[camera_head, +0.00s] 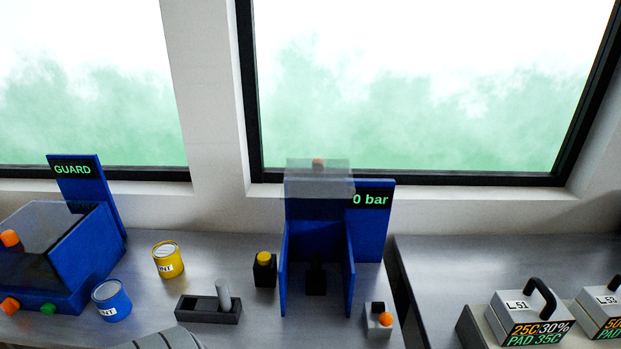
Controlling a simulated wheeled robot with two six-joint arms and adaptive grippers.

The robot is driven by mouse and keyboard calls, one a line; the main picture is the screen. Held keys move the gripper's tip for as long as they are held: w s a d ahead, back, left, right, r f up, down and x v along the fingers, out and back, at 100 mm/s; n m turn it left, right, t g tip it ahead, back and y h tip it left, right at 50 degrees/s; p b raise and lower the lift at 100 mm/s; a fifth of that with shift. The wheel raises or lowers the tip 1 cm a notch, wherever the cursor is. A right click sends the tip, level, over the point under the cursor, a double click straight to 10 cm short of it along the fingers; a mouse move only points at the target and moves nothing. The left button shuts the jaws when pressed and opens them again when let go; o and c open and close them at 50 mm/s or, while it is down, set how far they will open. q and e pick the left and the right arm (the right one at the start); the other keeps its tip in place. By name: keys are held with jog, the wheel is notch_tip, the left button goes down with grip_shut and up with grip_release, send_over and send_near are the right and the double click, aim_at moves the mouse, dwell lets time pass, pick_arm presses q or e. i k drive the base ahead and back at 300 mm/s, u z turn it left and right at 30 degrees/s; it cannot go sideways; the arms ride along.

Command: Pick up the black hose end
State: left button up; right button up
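I cannot make out a clear hose end. A small black upright piece (316,277) stands inside the blue open-fronted stand (369,240), between its side walls; I cannot tell whether it is the hose end. A grey cylinder (223,294) leans in a black tray (208,310) left of the stand. Neither of my grippers shows in this view.
A blue GUARD box (85,250) stands left, with yellow (168,262) and blue (112,302) cans beside it. A yellow-topped black block (264,273) and an orange-knobbed block (378,320) flank the stand. Labelled handled cases (530,316) sit right. A clear panel (320,180) tops the stand.

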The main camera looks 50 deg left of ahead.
aim_at(316, 257)
jog(key=u, duration=0.05)
jog(key=k, duration=0.1)
jog(key=u, duration=2.65)
jog(key=k, duration=0.8)
jog(key=z, duration=0.9)
jog(key=i, duration=0.95)
